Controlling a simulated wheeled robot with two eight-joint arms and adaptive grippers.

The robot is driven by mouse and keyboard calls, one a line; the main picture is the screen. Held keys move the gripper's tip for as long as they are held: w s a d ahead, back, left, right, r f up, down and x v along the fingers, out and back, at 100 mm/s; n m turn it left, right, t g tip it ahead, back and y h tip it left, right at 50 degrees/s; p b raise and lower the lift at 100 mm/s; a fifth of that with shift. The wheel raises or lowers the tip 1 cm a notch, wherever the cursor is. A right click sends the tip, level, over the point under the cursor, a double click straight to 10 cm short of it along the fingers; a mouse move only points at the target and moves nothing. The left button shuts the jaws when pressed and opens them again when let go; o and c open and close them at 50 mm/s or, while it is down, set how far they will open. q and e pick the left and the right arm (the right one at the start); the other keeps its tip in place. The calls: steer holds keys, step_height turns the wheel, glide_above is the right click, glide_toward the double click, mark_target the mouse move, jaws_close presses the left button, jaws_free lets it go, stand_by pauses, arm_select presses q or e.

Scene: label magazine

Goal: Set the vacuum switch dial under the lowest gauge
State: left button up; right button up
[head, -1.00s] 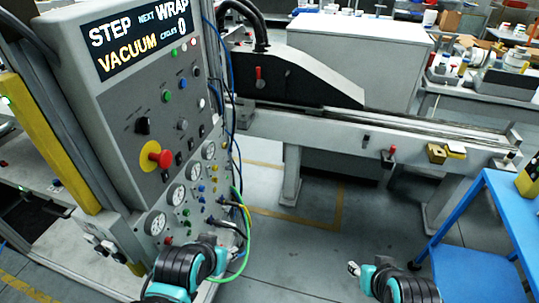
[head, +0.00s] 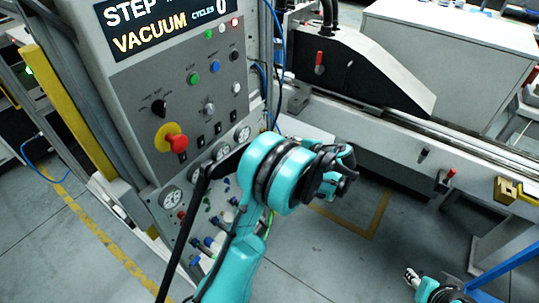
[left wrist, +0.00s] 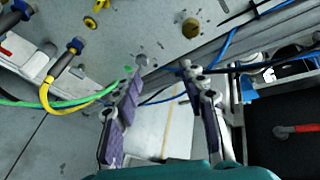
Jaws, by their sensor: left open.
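The control panel (head: 130,90) stands at the left of the head view. A diagonal row of round gauges runs down it, and the lowest gauge (head: 172,197) is at the lower left. A small red knob (head: 181,214) sits just below that gauge; I cannot tell whether it is the vacuum switch dial. My left gripper (head: 343,172) is right of the panel, apart from it, and my arm hides part of the lower panel. In the left wrist view the left gripper (left wrist: 158,72) is open and empty. My right gripper (head: 410,277) is far right of the panel, its jaws too small to judge.
Green and yellow hoses (left wrist: 55,100) with blue-collared plugs (left wrist: 68,55) hang beside the left fingers in the wrist view. A red-yellow stop button (head: 172,140) projects from the panel. A machine rail (head: 380,130) runs behind my left gripper. Open floor (head: 320,250) lies between the arms.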

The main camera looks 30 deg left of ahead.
arm_select(q)
step_height(320, 180, down, 9)
steer(key=w+m+g+y, duration=0.1)
steer(key=y, duration=0.4)
steer(key=a+b, duration=0.1)
steer(key=a, duration=0.6)
steer(key=shift+w+f+y+b, duration=0.25)
steer(key=shift+w+y+b, duration=0.05)
steer(key=shift+w+b, duration=0.05)
steer(key=shift+g, duration=0.4)
jaws_close()
